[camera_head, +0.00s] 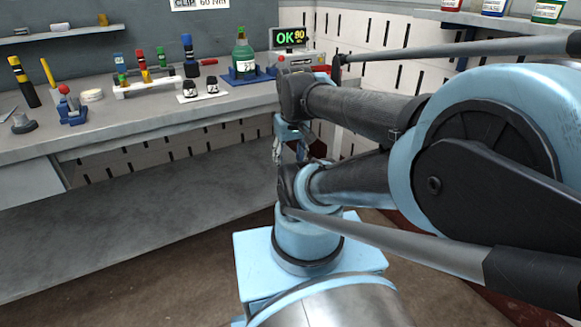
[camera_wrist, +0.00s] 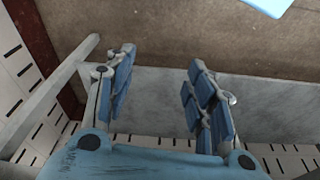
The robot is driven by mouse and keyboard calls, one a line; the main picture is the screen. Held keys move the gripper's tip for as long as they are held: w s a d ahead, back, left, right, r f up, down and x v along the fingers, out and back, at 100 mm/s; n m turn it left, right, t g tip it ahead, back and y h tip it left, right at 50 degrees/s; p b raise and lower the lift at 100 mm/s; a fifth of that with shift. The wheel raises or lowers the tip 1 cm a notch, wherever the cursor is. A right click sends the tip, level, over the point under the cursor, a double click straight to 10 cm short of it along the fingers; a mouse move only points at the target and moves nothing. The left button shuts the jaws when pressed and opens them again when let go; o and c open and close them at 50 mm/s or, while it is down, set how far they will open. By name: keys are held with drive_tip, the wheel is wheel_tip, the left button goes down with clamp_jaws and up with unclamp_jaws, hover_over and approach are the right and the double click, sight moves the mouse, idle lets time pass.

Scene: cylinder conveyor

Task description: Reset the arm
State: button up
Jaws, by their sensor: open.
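My arm fills the right half of the head view and folds back towards the middle. My gripper (camera_head: 291,150) is partly visible there, hanging below the arm's dark front joint, beside the bench's right end; other arm links hide some of it. In the wrist view my gripper (camera_wrist: 161,85) shows two blue-padded fingers spread apart. Nothing is between them, and the brown floor and a grey surface show behind.
A grey workbench (camera_head: 130,128) runs along the left and back. On it stand a green bottle (camera_head: 243,58), a display reading OK (camera_head: 290,37), a red-knobbed blue device (camera_head: 70,107) and several coloured cylinders. A grey lower shelf (camera_head: 140,225) extends beneath. Brown floor is open in front.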

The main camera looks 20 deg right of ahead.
drive_tip(key=shift+s+f+m, duration=0.25)
drive_tip(key=shift+s+f, duration=0.1)
drive_tip(key=shift+f, duration=0.2)
drive_tip(key=shift+s+f+m, duration=0.25)
drive_tip(key=shift+s+f, duration=0.1)
drive_tip(key=shift+f, duration=0.2)
idle(0.5)
